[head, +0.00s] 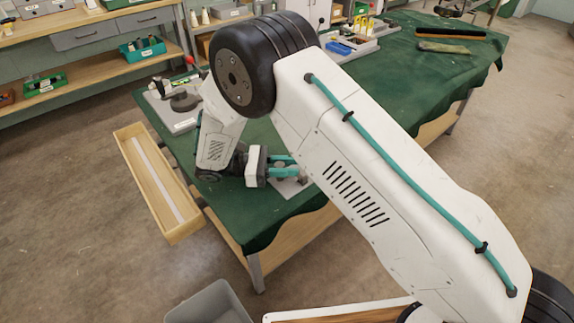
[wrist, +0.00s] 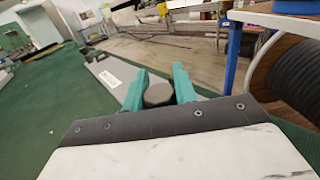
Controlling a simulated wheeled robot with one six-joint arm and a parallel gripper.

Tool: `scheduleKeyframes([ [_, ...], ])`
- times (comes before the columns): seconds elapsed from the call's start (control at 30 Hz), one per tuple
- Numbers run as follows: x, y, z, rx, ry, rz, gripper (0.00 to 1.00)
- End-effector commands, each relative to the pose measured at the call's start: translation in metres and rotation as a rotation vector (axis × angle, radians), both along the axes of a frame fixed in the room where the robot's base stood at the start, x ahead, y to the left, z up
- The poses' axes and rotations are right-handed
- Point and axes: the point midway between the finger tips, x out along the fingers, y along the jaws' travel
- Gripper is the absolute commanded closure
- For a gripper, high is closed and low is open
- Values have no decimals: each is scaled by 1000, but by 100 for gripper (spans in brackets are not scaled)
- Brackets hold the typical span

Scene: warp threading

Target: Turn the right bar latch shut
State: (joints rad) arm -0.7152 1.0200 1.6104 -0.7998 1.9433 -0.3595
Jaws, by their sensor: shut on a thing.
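My gripper (head: 288,167) is low over the near end of the green-covered table in the head view. In the wrist view its two teal fingers (wrist: 159,84) stand on either side of a dark grey round knob (wrist: 158,95) and are shut on it. A grey metal plate (wrist: 108,72) with a white label extends from beside the left finger. Part of a grey plate (head: 290,188) also shows under the fingers in the head view. Whether the knob belongs to the right bar latch, and how far that latch is turned, I cannot tell.
The green cloth (head: 420,90) covers the table. A fixture with a red knob (head: 188,61) stands at its left edge. A long wooden trough (head: 158,185) lies left of the table. In the wrist view a dark spool (wrist: 290,80) stands at the right.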

Motion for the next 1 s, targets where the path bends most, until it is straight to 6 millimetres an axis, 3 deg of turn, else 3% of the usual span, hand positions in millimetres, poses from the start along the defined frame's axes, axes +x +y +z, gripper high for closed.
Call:
scheduleKeyframes([
  [0.47,0,1,1,1,-3,-12,95],
  [0.5,0,1,1,1,-3,-12,67],
  [0.57,0,1,1,1,-2,-12,51],
  [1.0,3,6,0,0,-2,-23,51],
])
